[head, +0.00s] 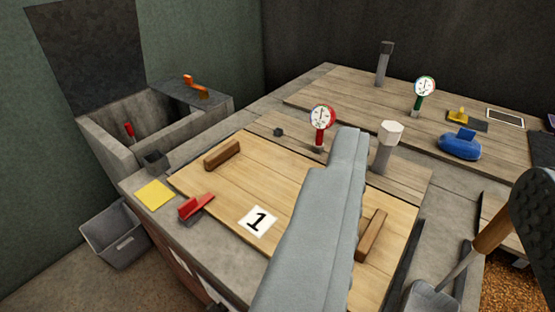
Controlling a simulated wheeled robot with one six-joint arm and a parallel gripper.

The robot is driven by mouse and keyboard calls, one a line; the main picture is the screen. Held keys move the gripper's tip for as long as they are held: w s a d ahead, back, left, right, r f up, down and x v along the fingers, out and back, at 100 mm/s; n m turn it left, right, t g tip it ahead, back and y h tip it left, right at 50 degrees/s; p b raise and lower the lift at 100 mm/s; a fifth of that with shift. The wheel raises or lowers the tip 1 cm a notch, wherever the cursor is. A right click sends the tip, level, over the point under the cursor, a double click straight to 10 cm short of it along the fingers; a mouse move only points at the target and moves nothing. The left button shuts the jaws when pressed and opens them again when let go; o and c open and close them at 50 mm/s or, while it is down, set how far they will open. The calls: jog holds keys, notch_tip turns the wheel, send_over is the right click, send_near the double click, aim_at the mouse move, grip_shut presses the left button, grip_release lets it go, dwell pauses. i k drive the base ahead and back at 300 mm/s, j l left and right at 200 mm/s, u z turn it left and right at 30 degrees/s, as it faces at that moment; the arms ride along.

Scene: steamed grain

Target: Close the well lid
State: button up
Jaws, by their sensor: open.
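The well is the open grey stone trough (112,142) at the left, against the green wall. A dark square panel (92,55), which looks like its lid, stands upright against the wall, with its lower edge at the trough's back rim. A dark grey slab (165,92) with an orange handle (196,88) covers the trough's far right part. My gripper (345,150) shows from behind as a long pale grey shape over the wooden board. It is open and well to the right of the trough. I see nothing held in it. Its second finger is not clearly visible.
A wooden board marked 1 (258,221) has two wooden handles. A red gauge (322,117), a green gauge (424,87) and a pale post (388,145) stand up from the worktop. A grey bin (115,235) sits on the floor. A wooden-handled scoop (492,232) is at right.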

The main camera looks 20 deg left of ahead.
aim_at(92, 50)
jog(key=u, duration=1.35)
